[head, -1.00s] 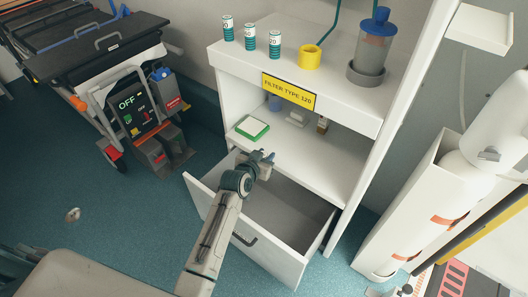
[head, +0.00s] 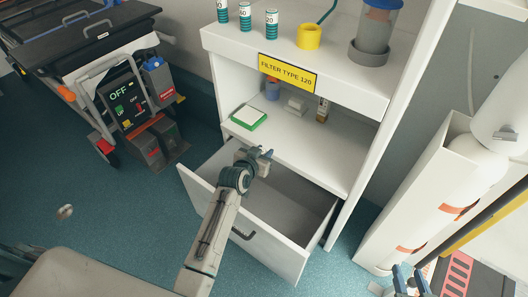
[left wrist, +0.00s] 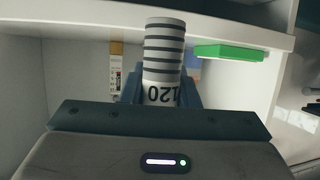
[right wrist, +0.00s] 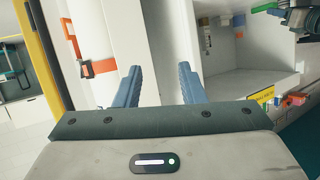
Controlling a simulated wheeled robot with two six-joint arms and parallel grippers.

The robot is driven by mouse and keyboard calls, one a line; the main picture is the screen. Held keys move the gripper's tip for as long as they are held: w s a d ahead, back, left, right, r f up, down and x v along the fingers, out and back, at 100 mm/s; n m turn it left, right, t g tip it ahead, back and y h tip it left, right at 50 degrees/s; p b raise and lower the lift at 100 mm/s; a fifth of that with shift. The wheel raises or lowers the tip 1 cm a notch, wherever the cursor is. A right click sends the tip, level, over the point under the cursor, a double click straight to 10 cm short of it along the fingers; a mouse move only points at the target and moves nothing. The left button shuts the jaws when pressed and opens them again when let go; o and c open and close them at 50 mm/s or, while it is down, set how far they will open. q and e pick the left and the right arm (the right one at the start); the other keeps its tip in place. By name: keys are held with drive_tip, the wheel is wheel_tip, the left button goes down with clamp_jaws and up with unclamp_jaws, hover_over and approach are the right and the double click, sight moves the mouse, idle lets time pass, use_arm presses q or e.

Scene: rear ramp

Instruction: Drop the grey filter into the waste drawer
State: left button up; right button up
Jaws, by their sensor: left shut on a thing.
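The grey filter (left wrist: 163,50), a white cylinder with dark grey bands and an upside-down "120", is between the fingers of my left gripper in the left wrist view. In the head view, my left gripper (head: 264,155) is over the rear part of the pulled-out waste drawer (head: 272,258); the filter is not clearly visible there. The drawer is white with a dark handle, and its visible inside looks empty. My right gripper (right wrist: 160,76) is open and empty; its blue fingers also show low right in the head view (head: 411,278).
The counter above carries teal-banded filters (head: 271,24), a yellow ring (head: 309,36) and a clear canister (head: 375,30). A white cylinder rack (head: 415,200) stands right.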

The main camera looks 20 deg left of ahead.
use_arm(q)
drive_tip(key=shift+f+b, duration=0.55)
drive_tip(key=shift+f, duration=0.15)
use_arm(e)
drive_tip(key=w+r+t, duration=0.3)
drive_tip(key=r+t, duration=0.2)
drive_tip(key=r, duration=0.3)
drive_tip(key=shift+w+d+r, duration=0.15)
drive_tip(key=shift+w+d, duration=0.15)
drive_tip(key=shift+d, duration=0.1)
use_arm(q)
drive_tip(key=o, duration=0.6)
drive_tip(key=shift+c, duration=0.2)
drive_tip(key=o, duration=0.5)
drive_tip(key=shift+c, duration=0.2)
use_arm(e)
drive_tip(key=shift+w+f, duration=0.2)
drive_tip(key=shift+w, duration=0.25)
drive_tip(key=shift+w+f, duration=0.2)
drive_tip(key=shift+w, duration=0.25)
